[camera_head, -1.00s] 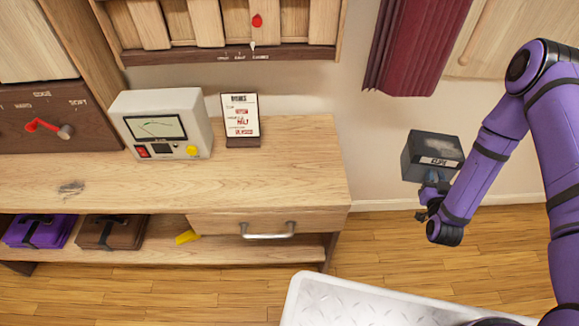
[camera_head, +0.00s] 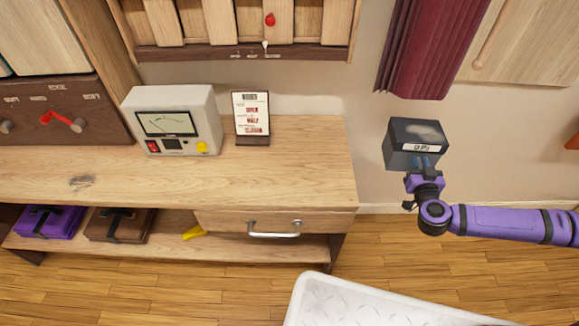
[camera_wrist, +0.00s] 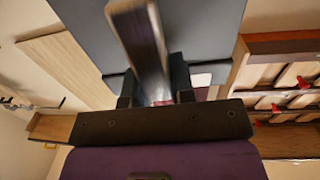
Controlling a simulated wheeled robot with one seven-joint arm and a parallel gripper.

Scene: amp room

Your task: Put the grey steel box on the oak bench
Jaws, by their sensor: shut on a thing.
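The grey steel box (camera_head: 416,143) is dark grey with a white label on its front. My gripper (camera_head: 422,168) is shut on it at its near side and holds it in the air, to the right of the bench. In the wrist view the box (camera_wrist: 200,25) fills the top middle, with the gripper (camera_wrist: 155,85) at its handle-like bar. The oak bench (camera_head: 290,175) stands at left, its right end short of the box. The bench top's right part is bare.
A meter (camera_head: 172,120) and a printed card stand (camera_head: 251,118) stand at the back of the bench top. A drawer with a metal handle (camera_head: 274,229) is below. A purple case (camera_head: 48,222) and a brown case (camera_head: 120,225) lie on the lower shelf. A red curtain (camera_head: 430,45) hangs behind the box.

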